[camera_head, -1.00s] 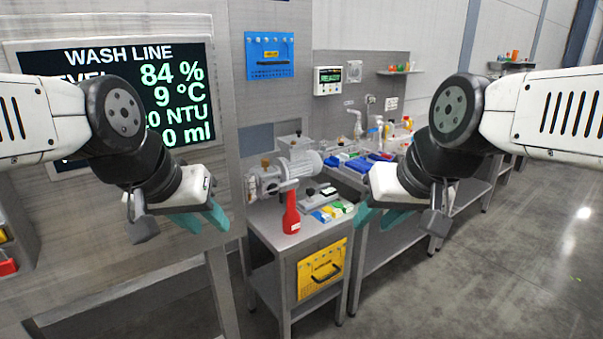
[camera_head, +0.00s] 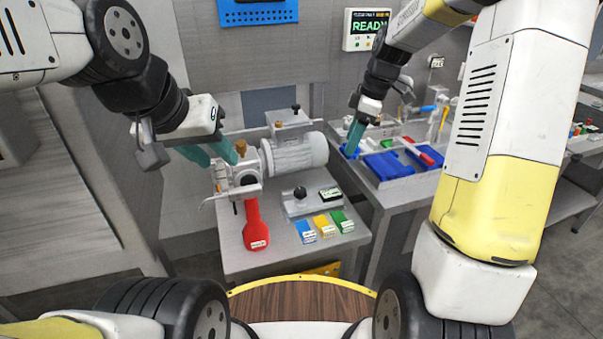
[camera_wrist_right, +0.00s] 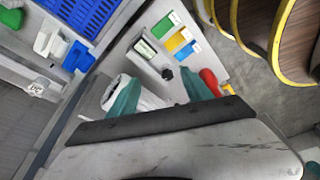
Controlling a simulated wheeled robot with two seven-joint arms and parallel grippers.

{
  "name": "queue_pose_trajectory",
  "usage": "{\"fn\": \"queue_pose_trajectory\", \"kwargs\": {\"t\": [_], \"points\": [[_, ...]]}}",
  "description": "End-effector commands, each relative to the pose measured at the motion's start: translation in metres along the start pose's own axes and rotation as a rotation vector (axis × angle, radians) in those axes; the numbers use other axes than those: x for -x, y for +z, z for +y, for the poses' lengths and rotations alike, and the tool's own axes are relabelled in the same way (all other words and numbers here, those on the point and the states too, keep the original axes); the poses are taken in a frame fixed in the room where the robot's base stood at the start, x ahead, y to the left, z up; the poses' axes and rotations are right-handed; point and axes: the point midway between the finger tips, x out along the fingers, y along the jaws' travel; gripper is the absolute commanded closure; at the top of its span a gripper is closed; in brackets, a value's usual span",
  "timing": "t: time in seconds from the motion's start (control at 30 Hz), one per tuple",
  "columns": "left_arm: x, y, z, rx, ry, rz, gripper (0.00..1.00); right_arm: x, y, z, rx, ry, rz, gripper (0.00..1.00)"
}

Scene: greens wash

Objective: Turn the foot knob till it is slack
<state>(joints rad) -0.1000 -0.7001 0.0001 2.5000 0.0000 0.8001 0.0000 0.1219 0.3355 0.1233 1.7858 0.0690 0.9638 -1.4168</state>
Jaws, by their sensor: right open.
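A black knob (camera_head: 300,193) stands on a grey metal block (camera_head: 312,204) with a small display, on the small steel table; I take it as the foot knob. It also shows in the right wrist view (camera_wrist_right: 167,74), beyond the gap between the fingertips. My right gripper (camera_head: 354,138) is open and empty, above and to the right of the knob near the blue bins. Both its fingers show apart in the right wrist view (camera_wrist_right: 160,92). My left gripper (camera_head: 212,153) looks open, beside the pump's brass knob (camera_head: 240,147); contact there is unclear.
The pump motor (camera_head: 298,154) stands behind the block. A red-handled tool (camera_head: 255,228) is left of it. Blue, yellow and green cards (camera_head: 322,225) lie in front. Blue bins (camera_head: 385,165) fill the bench at right. A round wooden top (camera_head: 300,300) is nearest.

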Motion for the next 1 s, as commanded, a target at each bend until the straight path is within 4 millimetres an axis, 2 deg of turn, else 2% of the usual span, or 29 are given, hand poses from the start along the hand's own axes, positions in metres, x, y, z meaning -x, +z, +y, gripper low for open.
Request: {"fn": "queue_pose_trajectory", "kwargs": {"t": [0.03, 0.1, 0.2, 0.33, 0.47, 0.63, 1.0], "points": [[0.0, 0.0, 0.0, 0.0, 0.0, 0.0, 0.64, -0.026, 0.004, 0.015, 0.074, -0.043, 0.012, 0.42], [0.0, 0.0, 0.0, 0.0, 0.0, 0.0, 0.64, -0.054, 0.008, 0.031, 0.185, -0.085, 0.034, 0.42], [0.0, 0.0, 0.0, 0.0, 0.0, 0.0, 0.64, -0.089, 0.013, 0.047, 0.316, -0.128, 0.069, 0.42], [0.0, 0.0, 0.0, 0.0, 0.0, 0.0, 0.64, -0.12, 0.02, 0.058, 0.429, -0.161, 0.107, 0.42], [0.0, 0.0, 0.0, 0.0, 0.0, 0.0, 0.64, -0.134, 0.021, 0.061, 0.481, -0.174, 0.126, 0.42], [0.0, 0.0, 0.0, 0.0, 0.0, 0.0, 0.64, -0.139, 0.007, 0.053, 0.493, -0.176, 0.13, 0.42], [0.0, 0.0, 0.0, 0.0, 0.0, 0.0, 0.64, -0.157, -0.059, 0.013, 0.495, -0.177, 0.128, 0.42]]}}
